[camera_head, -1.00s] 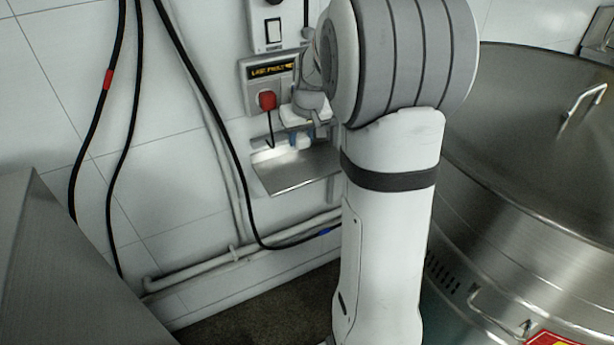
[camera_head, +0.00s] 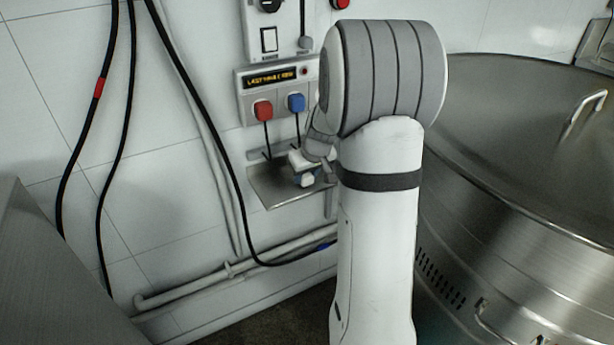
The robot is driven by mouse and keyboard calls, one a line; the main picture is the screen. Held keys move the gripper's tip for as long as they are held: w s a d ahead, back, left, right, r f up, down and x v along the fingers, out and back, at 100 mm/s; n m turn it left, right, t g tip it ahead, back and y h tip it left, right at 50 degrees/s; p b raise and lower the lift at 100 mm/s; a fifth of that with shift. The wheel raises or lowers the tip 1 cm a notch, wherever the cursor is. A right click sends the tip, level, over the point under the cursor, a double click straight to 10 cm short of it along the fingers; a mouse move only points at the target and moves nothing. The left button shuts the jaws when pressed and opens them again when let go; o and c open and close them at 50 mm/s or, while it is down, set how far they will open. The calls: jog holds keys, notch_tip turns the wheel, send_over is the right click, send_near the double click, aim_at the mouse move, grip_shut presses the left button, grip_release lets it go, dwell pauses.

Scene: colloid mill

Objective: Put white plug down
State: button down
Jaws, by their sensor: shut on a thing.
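A small white plug (camera_head: 306,181) shows at my gripper (camera_head: 309,170), just over the metal shelf (camera_head: 276,190) on the wall. My gripper is shut on the plug and partly hidden by my own arm. I cannot tell whether the plug touches the shelf. A red plug (camera_head: 262,110) and a blue plug (camera_head: 296,102) sit in the wall panel (camera_head: 248,84) above, with dark cords hanging down.
A switch box (camera_head: 268,40) is above the panel. Black cables (camera_head: 128,110) hang at the left, and pale pipes (camera_head: 226,272) run below the shelf. A large steel vessel (camera_head: 500,190) stands close on the right. The shelf's left part is clear.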

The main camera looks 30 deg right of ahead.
jog(key=shift+f+b, duration=0.4)
jog(key=shift+f, duration=0.1)
jog(key=c, duration=1)
grip_release()
jog(key=shift+o, duration=0.2)
